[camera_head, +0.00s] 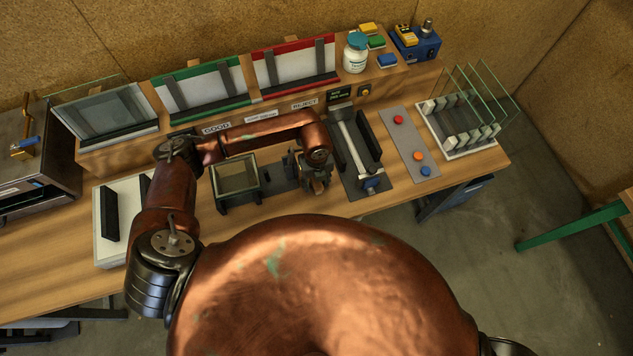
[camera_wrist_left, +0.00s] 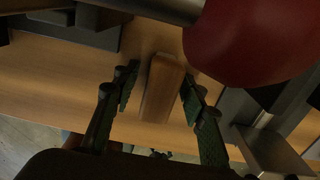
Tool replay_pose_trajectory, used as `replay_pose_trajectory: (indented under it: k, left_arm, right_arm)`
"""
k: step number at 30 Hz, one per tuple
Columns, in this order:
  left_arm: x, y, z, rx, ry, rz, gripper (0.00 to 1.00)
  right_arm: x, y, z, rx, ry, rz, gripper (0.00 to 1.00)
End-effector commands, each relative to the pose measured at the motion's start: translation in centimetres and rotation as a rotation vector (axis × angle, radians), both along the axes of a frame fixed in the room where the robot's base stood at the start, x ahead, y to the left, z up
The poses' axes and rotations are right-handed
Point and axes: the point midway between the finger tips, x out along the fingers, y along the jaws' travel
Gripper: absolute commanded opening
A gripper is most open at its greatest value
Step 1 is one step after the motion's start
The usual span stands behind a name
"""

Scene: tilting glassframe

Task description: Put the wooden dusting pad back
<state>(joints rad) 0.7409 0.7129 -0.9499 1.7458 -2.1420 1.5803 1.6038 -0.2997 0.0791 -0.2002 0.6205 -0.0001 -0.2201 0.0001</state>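The wooden dusting pad (camera_wrist_left: 162,88) is a light brown block in the left wrist view. It lies between the two fingers of my left gripper (camera_wrist_left: 158,98), with a clear gap on its left side and the right finger close to its edge. The fingers are apart and do not look closed on it. In the head view my left gripper (camera_head: 316,186) is low over the bench, between a glass-topped frame and a dark rail fixture, and hides the pad. My right gripper is not in view.
The glass-topped frame (camera_head: 237,178) stands left of the gripper. The rail fixture (camera_head: 350,150) stands to its right, then a grey button panel (camera_head: 408,145) and a rack of glass panes (camera_head: 462,125). A white board (camera_head: 108,245) lies at the left. Sloped green and red framed holders line the back.

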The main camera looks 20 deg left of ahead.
Motion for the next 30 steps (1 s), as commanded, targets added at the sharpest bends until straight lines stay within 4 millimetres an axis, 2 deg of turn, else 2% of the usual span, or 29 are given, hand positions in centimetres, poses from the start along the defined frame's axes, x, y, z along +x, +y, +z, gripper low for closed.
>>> replay_pose_trajectory:
  k: [5,18,24,30]
  left_arm:
    - [0.2,0.0,1.6,-0.001,-0.004,0.000,0.39]
    - [0.1,0.0,10.2,-0.001,-0.003,-0.001,0.39]
    - [0.0,0.0,12.1,0.000,-0.001,0.000,0.39]
    - [0.0,0.0,12.3,0.000,0.000,0.001,0.39]
  right_arm:
    - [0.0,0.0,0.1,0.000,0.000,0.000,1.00]
    - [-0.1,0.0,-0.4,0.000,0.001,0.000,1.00]
    - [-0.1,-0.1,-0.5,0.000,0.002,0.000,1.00]
    - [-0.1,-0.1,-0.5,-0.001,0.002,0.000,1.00]
